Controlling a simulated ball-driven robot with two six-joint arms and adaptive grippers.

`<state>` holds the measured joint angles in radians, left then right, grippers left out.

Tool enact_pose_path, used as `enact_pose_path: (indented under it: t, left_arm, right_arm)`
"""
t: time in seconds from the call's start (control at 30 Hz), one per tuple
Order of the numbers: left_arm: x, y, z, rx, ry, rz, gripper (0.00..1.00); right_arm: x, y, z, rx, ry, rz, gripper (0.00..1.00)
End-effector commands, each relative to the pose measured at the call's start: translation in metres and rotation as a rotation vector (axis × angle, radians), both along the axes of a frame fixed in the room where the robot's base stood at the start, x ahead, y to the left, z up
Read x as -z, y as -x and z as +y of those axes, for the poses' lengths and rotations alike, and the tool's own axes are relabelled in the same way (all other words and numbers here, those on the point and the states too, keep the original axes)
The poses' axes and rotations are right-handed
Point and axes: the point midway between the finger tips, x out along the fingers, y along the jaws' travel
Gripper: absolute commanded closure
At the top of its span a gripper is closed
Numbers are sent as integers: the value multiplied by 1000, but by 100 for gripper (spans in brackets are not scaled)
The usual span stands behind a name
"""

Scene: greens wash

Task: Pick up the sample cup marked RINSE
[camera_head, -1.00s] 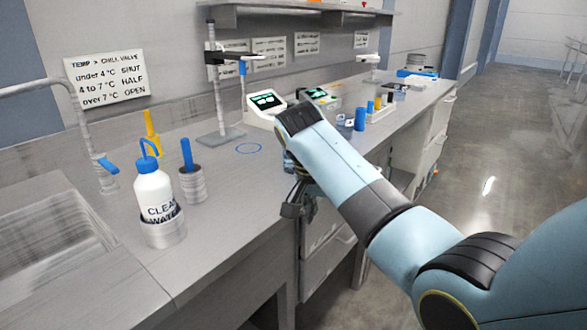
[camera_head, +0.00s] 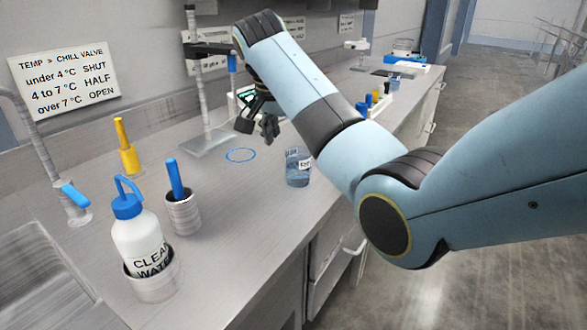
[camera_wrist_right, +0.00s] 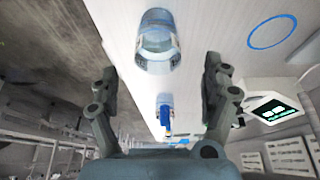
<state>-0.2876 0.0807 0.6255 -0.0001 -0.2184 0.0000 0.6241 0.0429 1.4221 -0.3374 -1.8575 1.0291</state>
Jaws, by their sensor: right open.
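A clear sample cup (camera_head: 298,168) with bluish contents stands upright on the grey bench near its front edge. Its white label shows dark letters that are too small to read for certain. My right gripper (camera_head: 257,125) is open and empty, above the bench and to the left of the cup. In the right wrist view the cup (camera_wrist_right: 158,42) shows ahead of the two spread fingers (camera_wrist_right: 160,66), apart from them. My left gripper is not in view.
A blue ring (camera_head: 240,155) marks the bench left of the cup. A stand (camera_head: 207,135), a CLEAN WATER bottle (camera_head: 137,235), a blue-handled tool in a holder (camera_head: 183,213) and a yellow tool (camera_head: 127,150) stand further left. More blue items (camera_head: 365,107) stand behind my right arm.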

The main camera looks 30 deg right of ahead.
Motion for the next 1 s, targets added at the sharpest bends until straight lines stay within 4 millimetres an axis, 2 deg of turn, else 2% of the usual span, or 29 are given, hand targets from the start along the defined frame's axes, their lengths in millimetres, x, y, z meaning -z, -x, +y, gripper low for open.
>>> enact_pose_path:
  t: [0.1, 0.23, 0.37, 0.5, 0.6, 0.87, 1.0]
  left_arm:
    - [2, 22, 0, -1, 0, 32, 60]
    - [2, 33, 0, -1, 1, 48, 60]
    - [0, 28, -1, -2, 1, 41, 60]
    - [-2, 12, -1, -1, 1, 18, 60]
    - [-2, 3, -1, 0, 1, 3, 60]
    - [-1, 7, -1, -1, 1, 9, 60]
    - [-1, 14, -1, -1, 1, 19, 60]
  right_arm:
    - [18, -2, -7, 1, 1, 3, 18]
    - [27, -4, -10, 0, 0, 1, 18]
    - [42, -3, -12, 0, 0, 2, 18]
    - [64, -5, -18, 0, 0, 2, 18]
    - [74, -6, -21, 0, 0, 1, 18]
    - [77, -7, -22, 0, -1, 0, 18]
    - [77, -7, -22, 0, -1, 0, 35]
